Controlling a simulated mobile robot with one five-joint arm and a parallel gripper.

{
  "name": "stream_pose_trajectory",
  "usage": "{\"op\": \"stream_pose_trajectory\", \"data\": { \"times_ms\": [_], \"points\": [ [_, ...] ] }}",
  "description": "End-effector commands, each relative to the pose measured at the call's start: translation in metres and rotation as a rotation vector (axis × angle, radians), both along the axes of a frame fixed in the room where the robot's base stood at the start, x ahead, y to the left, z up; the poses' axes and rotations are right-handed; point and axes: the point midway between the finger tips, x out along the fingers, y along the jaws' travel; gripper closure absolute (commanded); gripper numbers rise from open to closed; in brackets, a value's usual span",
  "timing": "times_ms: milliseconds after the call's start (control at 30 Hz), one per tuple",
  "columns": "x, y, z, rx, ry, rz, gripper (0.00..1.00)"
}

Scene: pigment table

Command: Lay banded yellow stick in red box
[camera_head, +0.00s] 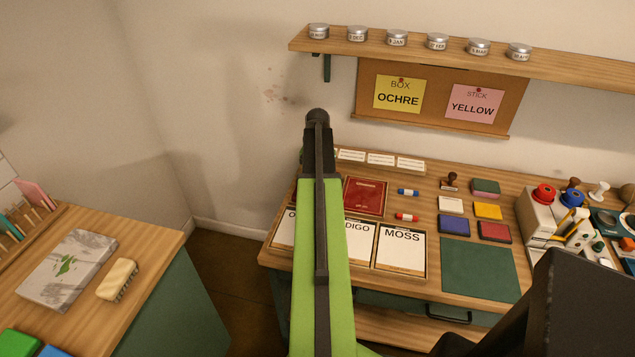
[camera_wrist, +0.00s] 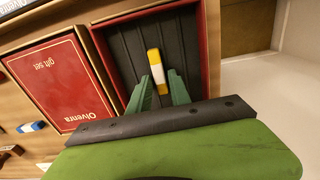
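The banded yellow stick (camera_wrist: 155,69), yellow with a white band, shows in the wrist view over the dark ribbed inside of the open red box (camera_wrist: 99,54). It appears to lie in the box. My gripper (camera_wrist: 160,74) has its two green fingers reaching over the box, one on each side of the stick's near end, with visible gaps between stick and fingertips. The near part of the box is hidden behind my gripper.
A red "gift set" lid (camera_wrist: 50,82) lies beside the box, also in the head view (camera_head: 365,196). A blue stick (camera_head: 408,192) and a red stick (camera_head: 407,217) lie right of it. A shelf (camera_head: 430,58) with tins hangs above.

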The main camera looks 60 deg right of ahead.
Motion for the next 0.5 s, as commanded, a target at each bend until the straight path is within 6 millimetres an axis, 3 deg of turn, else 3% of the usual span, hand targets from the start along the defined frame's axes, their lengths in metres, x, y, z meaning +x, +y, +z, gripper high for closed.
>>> {"op": "stream_pose_trajectory", "data": {
  "times_ms": [67,500],
  "points": [
    [0.0000,0.0000,0.0001,0.000,0.000,0.000,0.65],
    [0.0000,0.0000,0.0075,0.000,0.000,0.000,0.65]
  ]
}}
